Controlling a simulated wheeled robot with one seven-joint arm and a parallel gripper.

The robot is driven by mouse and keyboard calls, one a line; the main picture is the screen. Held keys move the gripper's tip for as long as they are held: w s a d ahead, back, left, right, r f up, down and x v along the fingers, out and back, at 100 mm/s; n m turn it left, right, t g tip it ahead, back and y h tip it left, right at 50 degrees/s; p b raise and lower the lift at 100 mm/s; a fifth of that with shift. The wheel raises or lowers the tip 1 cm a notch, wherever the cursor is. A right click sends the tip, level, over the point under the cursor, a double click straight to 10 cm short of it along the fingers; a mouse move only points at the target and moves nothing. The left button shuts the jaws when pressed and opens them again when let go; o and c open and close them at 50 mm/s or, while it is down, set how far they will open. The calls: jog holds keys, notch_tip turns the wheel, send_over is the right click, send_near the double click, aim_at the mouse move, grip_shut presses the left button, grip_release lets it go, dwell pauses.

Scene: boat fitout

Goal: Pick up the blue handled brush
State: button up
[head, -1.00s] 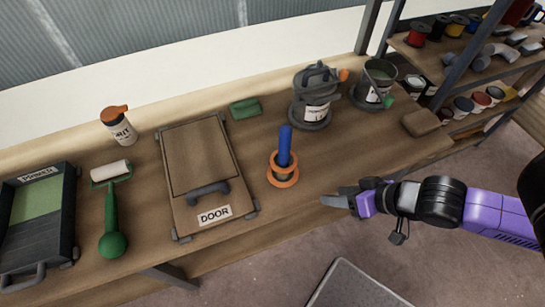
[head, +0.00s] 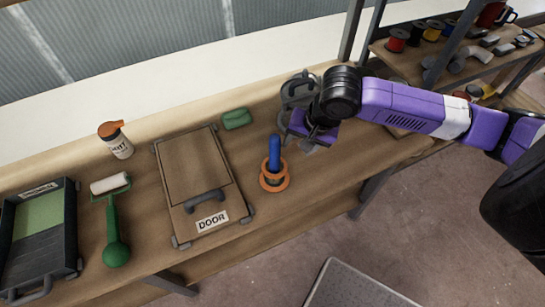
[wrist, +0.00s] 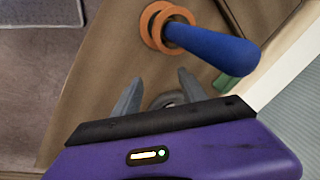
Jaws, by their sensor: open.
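The blue handled brush (head: 274,153) stands upright with its blue handle up, in an orange-ringed holder (head: 284,183) on the wooden bench. Its lower end is hidden in the holder. My gripper (head: 306,148) is just to the right of the handle in the head view, above the bench, with its fingers apart and empty. In the wrist view the blue handle (wrist: 215,46) and orange rings (wrist: 155,14) lie beyond the open fingertips (wrist: 158,84), not between them.
The DOOR panel (head: 226,215) lies left of the holder. A green block (head: 236,119) lies behind. A green-handled roller (head: 113,225), a tray (head: 65,240) and an orange-capped bottle (head: 118,144) are further left. A grey container (head: 297,88) stands partly hidden behind my arm.

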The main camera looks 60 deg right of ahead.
aim_at(275, 149)
jog(key=w+a+r+m+g, duration=0.1)
jog(key=a+r, duration=0.1)
jog(key=r, duration=0.1)
jog(key=w+a+r+m+g+p, duration=0.1)
jog(key=a+r+m, duration=0.1)
jog(key=r, duration=0.1)
jog(key=w+a+r+m+g+y+p, duration=0.1)
jog(key=a+r+m, duration=0.1)
jog(key=r, duration=0.1)
jog(key=shift+w+a+r, duration=0.2)
jog(key=shift+w+r, duration=0.15)
jog(key=shift+a, duration=0.15)
jog(key=shift+m, duration=0.3)
jog(key=shift+d+f+b, duration=0.2)
jog(key=shift+f+b, duration=0.25)
jog(key=shift+f, duration=1.45)
jog(key=shift+d+f+b, duration=0.15)
jog(key=shift+f+b, duration=0.3)
jog(key=shift+f, duration=1.45)
grip_shut()
